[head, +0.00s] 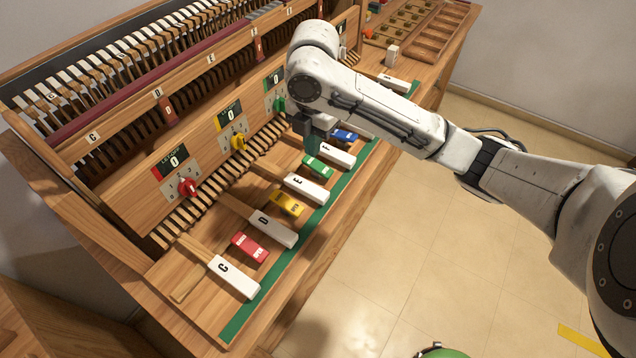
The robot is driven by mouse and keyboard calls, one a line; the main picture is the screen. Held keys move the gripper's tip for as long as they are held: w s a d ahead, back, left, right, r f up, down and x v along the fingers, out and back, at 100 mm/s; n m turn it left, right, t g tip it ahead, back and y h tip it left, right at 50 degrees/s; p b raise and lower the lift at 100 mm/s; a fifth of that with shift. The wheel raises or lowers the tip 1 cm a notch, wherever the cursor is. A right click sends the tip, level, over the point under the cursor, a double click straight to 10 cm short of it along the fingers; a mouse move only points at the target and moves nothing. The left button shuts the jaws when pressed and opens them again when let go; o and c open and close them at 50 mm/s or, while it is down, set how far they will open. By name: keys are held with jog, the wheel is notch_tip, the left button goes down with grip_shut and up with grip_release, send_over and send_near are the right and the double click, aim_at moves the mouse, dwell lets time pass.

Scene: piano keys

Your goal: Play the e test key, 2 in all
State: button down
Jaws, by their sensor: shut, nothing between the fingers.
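The white key marked E (306,189) lies in the row of keys on the bench's front ledge, between the yellow block (287,204) and the green block (317,167). My gripper (314,152) points down just behind and above the green block, on the far side of the E key. Its fingers are shut with nothing in them. I cannot tell whether the fingertips touch anything. The E key looks level with its neighbours.
White keys C (233,277), D (273,229) and F (338,155) flank E, with a red block (250,248) and blue block (344,135) between keys. Knob panels, including a red knob (188,187) and yellow knob (238,142), stand behind. My arm hides part of the bench's right side.

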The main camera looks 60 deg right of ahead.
aim_at(317, 191)
jog(key=shift+s+d+f, duration=0.1)
jog(key=shift+s+d, duration=0.25)
jog(key=shift+d, duration=0.05)
notch_tip(317, 191, down, 14)
jog(key=shift+b, duration=0.45)
jog(key=shift+f, duration=0.1)
dwell(0.4)
